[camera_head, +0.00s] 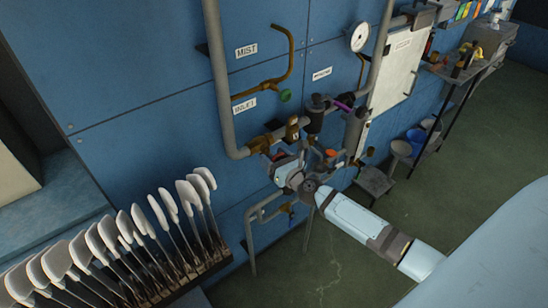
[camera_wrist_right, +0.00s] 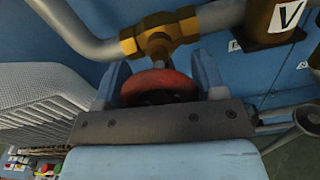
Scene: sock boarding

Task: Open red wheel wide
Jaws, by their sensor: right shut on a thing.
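The red wheel (camera_wrist_right: 158,84) sits under a brass valve body (camera_wrist_right: 152,42) on the grey pipe in the right wrist view. My right gripper (camera_wrist_right: 160,78) has its two blue fingers on either side of the wheel's rim and is shut on it. My left gripper is not in view.
A green-knobbed brass tap (camera_head: 284,95) is on the wall above, beside the INLET label (camera_head: 244,106). A pressure gauge (camera_head: 359,37) is at upper right. White sock boards (camera_head: 110,232) stand in a row at lower left. A small shelf (camera_head: 376,181) is right of the pipes.

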